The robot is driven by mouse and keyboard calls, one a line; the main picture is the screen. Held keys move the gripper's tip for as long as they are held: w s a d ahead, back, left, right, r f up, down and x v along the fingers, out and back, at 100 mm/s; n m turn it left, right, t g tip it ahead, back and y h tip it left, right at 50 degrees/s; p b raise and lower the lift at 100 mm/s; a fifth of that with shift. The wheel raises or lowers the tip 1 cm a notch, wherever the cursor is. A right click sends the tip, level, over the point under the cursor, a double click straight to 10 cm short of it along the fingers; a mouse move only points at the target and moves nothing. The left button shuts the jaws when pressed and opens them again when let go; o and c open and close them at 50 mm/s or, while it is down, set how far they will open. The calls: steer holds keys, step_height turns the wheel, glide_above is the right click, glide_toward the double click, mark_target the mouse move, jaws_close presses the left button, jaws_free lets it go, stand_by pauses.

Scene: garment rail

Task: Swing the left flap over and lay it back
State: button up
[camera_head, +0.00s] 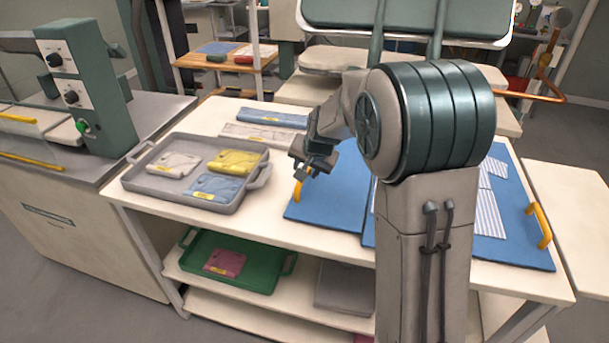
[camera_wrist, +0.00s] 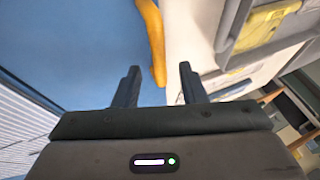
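The left flap (camera_head: 322,208) is a blue panel lying flat at the left of the folding board on the table. A yellow handle (camera_head: 298,191) stands at its left edge. My gripper (camera_head: 308,172) is at this handle, with its fingers apart. In the wrist view my gripper (camera_wrist: 160,78) has the yellow handle (camera_wrist: 153,35) in line with the gap between its fingers, nearer the left finger; I cannot tell whether they touch. A striped garment (camera_head: 487,210) lies on the board, partly hidden behind my arm. The right flap (camera_head: 510,253) has its own yellow handle (camera_head: 539,225).
A grey tray (camera_head: 133,184) with several folded garments stands left of the board. Folded pieces (camera_head: 272,117) lie behind it. A green tray (camera_head: 200,265) sits on the shelf below. A grey-green machine (camera_head: 85,85) stands at far left.

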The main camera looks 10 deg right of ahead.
steer(key=a+v, duration=0.1)
steer(key=v, duration=0.6)
steer(key=shift+s+d+r, duration=0.15)
steer(key=shift+d+r, duration=0.05)
steer(key=shift+d, duration=0.25)
steer(key=shift+s, duration=0.1)
steer(key=s+d+f+n+g, duration=0.1)
steer(key=s+d+n, duration=0.1)
steer(key=s, duration=1.2)
steer(key=s+d+f+n+g+h, duration=0.1)
steer(key=s+d+n, duration=0.1)
steer(key=s, duration=1.2)
steer(key=shift+s+n+g+h, duration=0.2)
steer(key=shift+n+g+h, duration=0.15)
steer(key=shift+n, duration=0.25)
